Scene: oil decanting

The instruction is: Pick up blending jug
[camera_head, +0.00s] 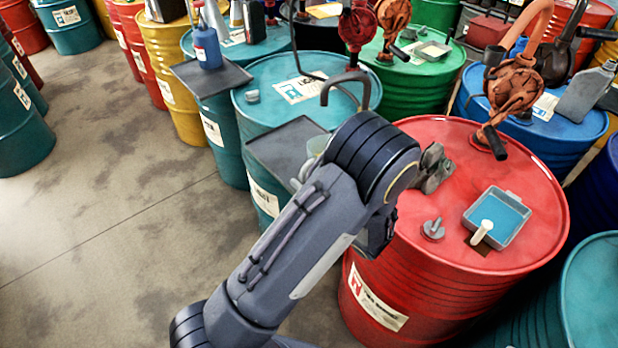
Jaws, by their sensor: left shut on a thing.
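A pale, translucent, greenish vessel, seemingly the blending jug (316,146), shows at the dark tray on the teal drum. Only a small upper part is visible; my left arm hides the rest. My left gripper (304,172) is mostly hidden behind that arm, with only small grey parts showing beside the vessel. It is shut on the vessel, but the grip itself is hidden. I cannot tell whether the vessel touches the tray. My right gripper is not in view.
The dark tray (278,150) juts from the teal drum (262,112). The red drum (480,175) carries a blue-filled pan (498,214), a grey bung (433,230) and an orange pump (512,92). More drums crowd the back; the floor at left is clear.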

